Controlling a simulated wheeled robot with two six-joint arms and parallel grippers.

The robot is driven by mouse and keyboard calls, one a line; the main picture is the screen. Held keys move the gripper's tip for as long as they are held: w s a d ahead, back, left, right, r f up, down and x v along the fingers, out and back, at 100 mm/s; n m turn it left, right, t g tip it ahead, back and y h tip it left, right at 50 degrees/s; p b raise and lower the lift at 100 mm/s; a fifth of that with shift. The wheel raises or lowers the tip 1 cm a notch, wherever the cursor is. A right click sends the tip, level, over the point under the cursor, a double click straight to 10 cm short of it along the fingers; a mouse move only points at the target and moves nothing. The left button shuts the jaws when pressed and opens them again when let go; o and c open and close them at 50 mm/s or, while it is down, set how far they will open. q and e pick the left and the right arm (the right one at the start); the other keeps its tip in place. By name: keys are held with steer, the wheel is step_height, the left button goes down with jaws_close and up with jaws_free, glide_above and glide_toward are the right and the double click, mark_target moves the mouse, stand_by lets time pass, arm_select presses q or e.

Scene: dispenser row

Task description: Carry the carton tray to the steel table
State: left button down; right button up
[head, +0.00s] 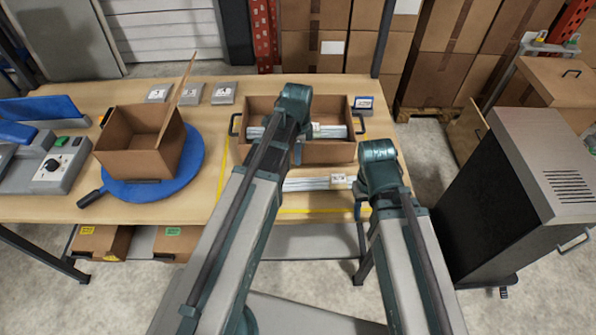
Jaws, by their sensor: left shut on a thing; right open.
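The carton tray (262,155) is an open brown box with dark handles at both ends, standing on the wooden bench. Silver bar bundles (333,131) with pale labels lie inside it. My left gripper (298,150) is over the tray's middle, mostly hidden by its own wrist; it appears shut on a silver bundle there. Another silver bundle (310,184) lies on the bench in front of the tray. My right gripper (362,195) is open beside that bundle's right end, largely hidden by its wrist. I cannot make out a steel table.
An open carton (130,160) stands on a blue turntable (196,160) at left, beside a grey device (60,170) with a dial. Small grey pads (190,93) lie at the bench's back. A dark cabinet (490,200) stands right, with floor (428,150) between.

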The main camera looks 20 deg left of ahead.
mark_target(298, 174)
arm_select(q)
steer(key=shift+f+b, duration=2)
steer(key=shift+f, duration=0.55)
steer(key=shift+f, duration=0.2)
steer(key=c, duration=1)
jaws_free()
steer(key=shift+r, duration=0.1)
steer(key=shift+r, duration=0.1)
